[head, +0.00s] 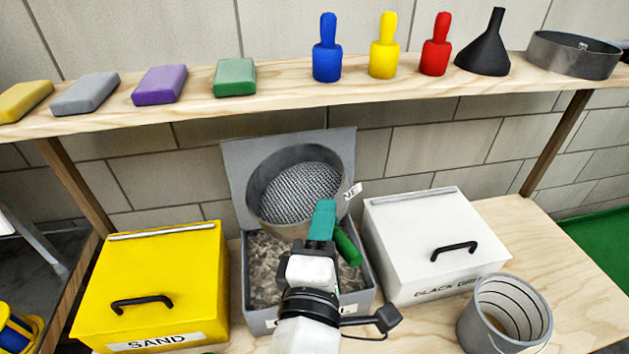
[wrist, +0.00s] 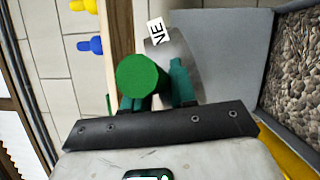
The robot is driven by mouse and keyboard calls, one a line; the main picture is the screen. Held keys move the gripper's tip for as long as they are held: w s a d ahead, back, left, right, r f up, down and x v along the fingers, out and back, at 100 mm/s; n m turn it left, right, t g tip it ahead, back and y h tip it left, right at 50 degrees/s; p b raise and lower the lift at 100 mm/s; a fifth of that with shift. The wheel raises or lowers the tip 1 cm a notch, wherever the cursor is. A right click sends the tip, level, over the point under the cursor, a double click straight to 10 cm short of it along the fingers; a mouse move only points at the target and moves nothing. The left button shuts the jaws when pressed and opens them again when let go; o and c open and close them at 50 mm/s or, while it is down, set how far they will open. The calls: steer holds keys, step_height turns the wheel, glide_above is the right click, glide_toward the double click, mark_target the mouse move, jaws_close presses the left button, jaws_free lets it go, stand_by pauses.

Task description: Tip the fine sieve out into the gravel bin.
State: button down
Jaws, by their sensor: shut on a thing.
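The fine sieve (head: 300,192) is a round grey metal ring with a mesh floor and a label ending in "NE". It is steeply tilted above the back of the gravel bin, its mesh facing the head camera; I see no stones on the mesh. My gripper (head: 322,222) has teal fingers and is shut on the sieve's green handle (head: 347,246). In the wrist view the round handle end (wrist: 141,75) sits between the fingers (wrist: 155,97), with part of the sieve behind. The grey gravel bin (head: 365,280) is open, with gravel (head: 268,258) inside; my arm hides part of it.
A closed yellow sand bin (head: 160,265) stands left, a closed white bin (head: 420,225) right. A shelf (head: 300,97) above holds coloured blocks, bottle-shaped tools, a black funnel (head: 487,45) and a grey ring (head: 572,55).

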steer(key=shift+r+m+g+p, duration=0.3)
steer(key=shift+m+g+p, duration=0.3)
steer(key=shift+p, duration=0.55)
steer(key=shift+r+m+g+p, duration=0.35)
steer(key=shift+m+p, duration=0.35)
steer(key=shift+p, duration=0.4)
steer(key=shift+f+g+p, duration=0.15)
steer(key=shift+g+p, duration=0.1)
steer(key=shift+p, duration=0.05)
steer(key=shift+f, duration=0.1)
